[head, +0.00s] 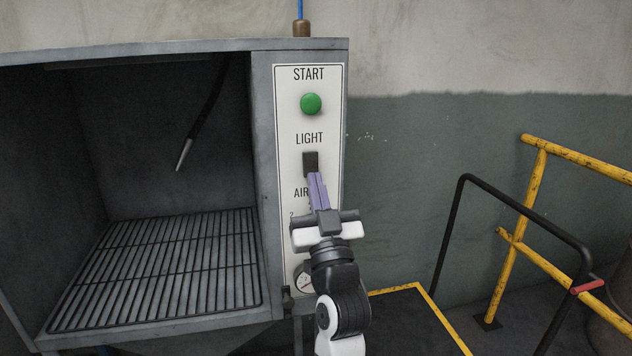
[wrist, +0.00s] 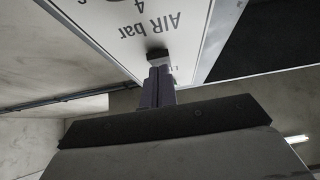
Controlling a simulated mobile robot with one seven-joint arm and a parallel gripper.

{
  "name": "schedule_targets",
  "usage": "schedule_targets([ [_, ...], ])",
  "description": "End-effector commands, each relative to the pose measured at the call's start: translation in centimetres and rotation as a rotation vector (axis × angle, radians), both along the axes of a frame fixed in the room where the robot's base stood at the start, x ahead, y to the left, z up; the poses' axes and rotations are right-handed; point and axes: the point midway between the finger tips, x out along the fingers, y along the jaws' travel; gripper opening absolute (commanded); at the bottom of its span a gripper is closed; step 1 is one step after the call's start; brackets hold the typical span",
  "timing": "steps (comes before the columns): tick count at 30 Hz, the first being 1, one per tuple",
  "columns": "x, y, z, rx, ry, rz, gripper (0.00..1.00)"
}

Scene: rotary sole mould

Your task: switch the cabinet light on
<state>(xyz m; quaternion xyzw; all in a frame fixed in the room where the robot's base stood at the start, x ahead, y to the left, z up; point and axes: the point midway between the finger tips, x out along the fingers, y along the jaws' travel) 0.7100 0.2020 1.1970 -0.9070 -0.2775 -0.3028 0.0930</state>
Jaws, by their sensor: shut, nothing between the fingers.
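The grey cabinet (head: 262,160) stands at the left in the head view, with a white control panel (head: 330,130) on its right front face. A dark rocker switch (head: 311,159) sits under the word LIGHT; it also shows in the wrist view (wrist: 157,55). My gripper (head: 315,178) is shut and empty, its purple-grey fingers pointing up at the switch. The fingertips are at the switch's lower edge in both views; I cannot tell whether they touch it. The cabinet interior is dark. My fingers and wrist hide part of the AIR label and gauge.
A green START button (head: 311,104) is above the switch. A pressure gauge (head: 303,282) is low on the panel, partly behind my wrist. A black rail (head: 452,225) and yellow railings (head: 531,195) stand at the right. A wire grate (head: 160,270) lies in the cabinet.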

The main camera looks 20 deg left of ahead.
Motion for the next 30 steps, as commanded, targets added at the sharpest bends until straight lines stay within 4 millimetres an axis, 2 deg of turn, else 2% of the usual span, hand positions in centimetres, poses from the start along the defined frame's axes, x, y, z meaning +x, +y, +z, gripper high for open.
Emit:
schedule_targets([
  [13,0.3,0.2,-0.2,0.001,-0.003,-0.001,0.0],
  [21,0.9,0.6,-1.2,0.038,-0.056,0.0,0.0],
  [23,0.8,0.6,-0.3,0.035,-0.051,0.001,0.0],
  [30,0.8,0.6,-0.4,0.035,-0.05,0.001,0.0],
])
